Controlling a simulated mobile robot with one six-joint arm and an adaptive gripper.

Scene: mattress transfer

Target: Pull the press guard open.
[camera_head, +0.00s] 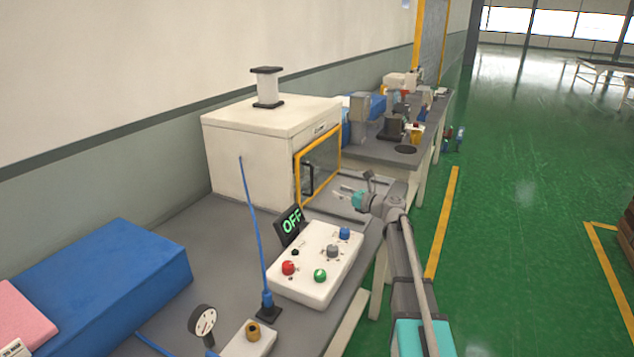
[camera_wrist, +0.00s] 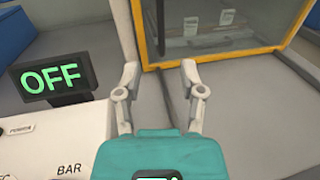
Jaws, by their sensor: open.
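The press is a white box (camera_head: 232,165) on the grey bench. Its guard (camera_head: 322,160), a clear panel in a yellow frame, covers the front opening and looks shut. A dark handle (camera_head: 307,180) stands on the guard's left side in the head view. In the wrist view the guard (camera_wrist: 215,35) fills the upper right, with two pale shapes showing through or in the panel. My gripper (camera_wrist: 158,72) is open and empty, with its fingers in front of the guard's lower left corner. In the head view my gripper (camera_head: 350,196) is right of the guard, apart from the handle.
A white control box (camera_head: 316,262) with coloured knobs and an OFF display (camera_head: 291,225) stands close in front of the press; the display is also left of my fingers (camera_wrist: 52,78). A blue block (camera_head: 100,285) lies at lower left.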

